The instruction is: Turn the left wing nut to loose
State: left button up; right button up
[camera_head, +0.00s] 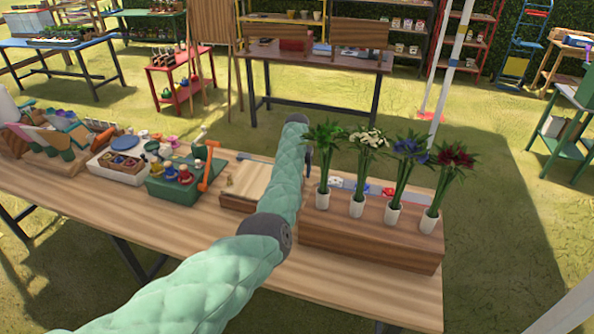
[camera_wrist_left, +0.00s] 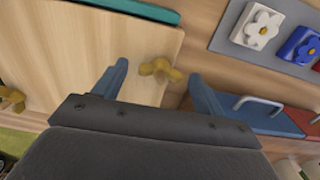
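A flower press with a pale wooden board (camera_head: 273,183) lies on the table. In the left wrist view, its board (camera_wrist_left: 70,60) carries a brass wing nut (camera_wrist_left: 158,70) near its right edge. A second brass wing nut (camera_wrist_left: 11,99) shows at the far left edge of that view; one wing nut (camera_head: 230,181) also shows at the board's left side in the head view. My left gripper (camera_wrist_left: 160,82) is open, its blue fingers on either side of the right-hand wing nut, apart from it. In the head view my arm hides the gripper. My right gripper is out of view.
Right of the press, a grey panel (camera_wrist_left: 225,38) holds white and blue flower tiles. A blue and red box (camera_wrist_left: 255,117) with a metal handle is near the right finger. A wooden planter box (camera_head: 370,245) with several potted flowers stands right; a green crate (camera_head: 172,190) stands left.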

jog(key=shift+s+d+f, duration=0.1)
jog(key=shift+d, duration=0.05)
pick_arm(q)
jog(key=shift+r, duration=0.3)
notch_tip(320, 180, up, 6)
jog(key=shift+f+b, duration=0.25)
jog(key=shift+b, duration=1)
jog(key=shift+r, duration=0.85)
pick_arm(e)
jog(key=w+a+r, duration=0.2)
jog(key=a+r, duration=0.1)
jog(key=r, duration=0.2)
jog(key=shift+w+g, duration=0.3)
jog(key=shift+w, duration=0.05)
